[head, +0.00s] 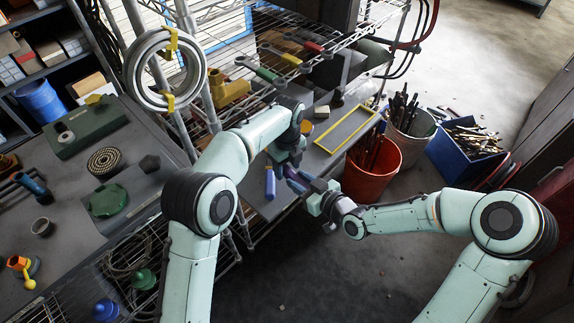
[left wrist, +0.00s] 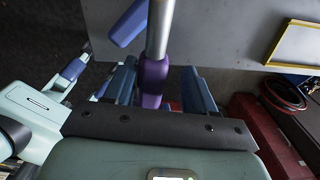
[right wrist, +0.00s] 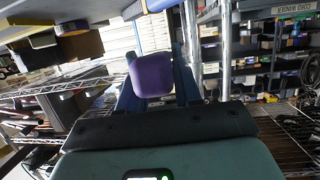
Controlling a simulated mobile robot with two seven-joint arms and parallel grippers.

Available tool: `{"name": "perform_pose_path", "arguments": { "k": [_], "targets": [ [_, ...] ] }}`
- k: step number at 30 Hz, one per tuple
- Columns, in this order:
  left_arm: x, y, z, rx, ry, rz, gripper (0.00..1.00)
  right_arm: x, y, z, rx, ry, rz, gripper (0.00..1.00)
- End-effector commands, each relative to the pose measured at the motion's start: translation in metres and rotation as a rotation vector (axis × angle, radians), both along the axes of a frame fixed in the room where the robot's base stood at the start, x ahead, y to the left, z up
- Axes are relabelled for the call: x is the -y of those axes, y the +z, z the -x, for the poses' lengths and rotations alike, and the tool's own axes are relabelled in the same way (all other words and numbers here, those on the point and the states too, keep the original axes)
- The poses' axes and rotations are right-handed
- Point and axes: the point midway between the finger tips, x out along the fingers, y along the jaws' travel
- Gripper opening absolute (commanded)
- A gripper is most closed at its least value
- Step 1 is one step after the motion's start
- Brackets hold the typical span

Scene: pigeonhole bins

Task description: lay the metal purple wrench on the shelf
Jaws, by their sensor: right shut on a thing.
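The purple wrench shows in part between my two grippers in the head view. In the left wrist view its purple part (left wrist: 153,78) lies between the fingers, with a bare metal shaft running upward. My left gripper (head: 284,158) appears open around it, with gaps at the sides. My right gripper (head: 318,194) is shut on the purple handle, whose blunt end (right wrist: 152,76) shows between its fingers in the right wrist view. The grey shelf board (head: 318,160) lies just beyond; a yellow-edged rectangle (head: 345,130) is on it. The wrench's far end is out of view.
A blue-handled thing (head: 270,183) lies on the shelf's near-left part. Several wrenches, one with a red part (head: 305,42), lie on the wire rack above. An orange bucket (head: 373,165) and a blue crate (head: 465,150) stand right. A cluttered workbench (head: 75,205) is left.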

Motion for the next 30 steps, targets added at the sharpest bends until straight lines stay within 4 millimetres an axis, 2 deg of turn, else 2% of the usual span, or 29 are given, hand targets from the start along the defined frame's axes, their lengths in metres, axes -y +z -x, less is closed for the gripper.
{"name": "perform_pose_path", "arguments": {
  "k": [1, 4, 5, 6, 7, 9, 20, 30],
  "targets": [
    [0.000, 0.000, 0.000, 0.000, 0.000, 0.000, 0.37, 0.000, 0.001, 0.000, 0.004, 0.001, -0.001, 0.00],
    [0.000, 0.000, 0.000, 0.001, 0.000, 0.002, 0.04, -0.001, 0.001, 0.000, 0.004, 0.004, -0.001, 0.00],
    [0.001, 0.001, 0.000, 0.002, -0.001, 0.001, 0.00, -0.002, 0.001, 0.000, 0.004, 0.005, -0.001, 0.00],
    [0.001, 0.001, 0.000, 0.003, -0.001, 0.002, 0.00, -0.002, 0.001, 0.001, 0.005, 0.006, -0.001, 0.00],
    [0.001, 0.002, -0.001, 0.005, -0.001, 0.003, 0.00, -0.002, 0.001, 0.001, 0.004, 0.007, -0.001, 0.41],
    [0.001, 0.002, -0.001, 0.005, -0.001, 0.003, 0.00, -0.003, 0.001, 0.001, 0.004, 0.008, -0.001, 0.63],
    [0.000, 0.001, 0.000, 0.003, -0.001, 0.002, 0.00, 0.003, 0.002, 0.003, 0.002, 0.001, 0.001, 0.64],
    [0.000, 0.001, 0.000, 0.002, 0.000, 0.001, 0.00, 0.035, 0.017, 0.041, 0.004, 0.000, 0.003, 0.64]
  ]
}}
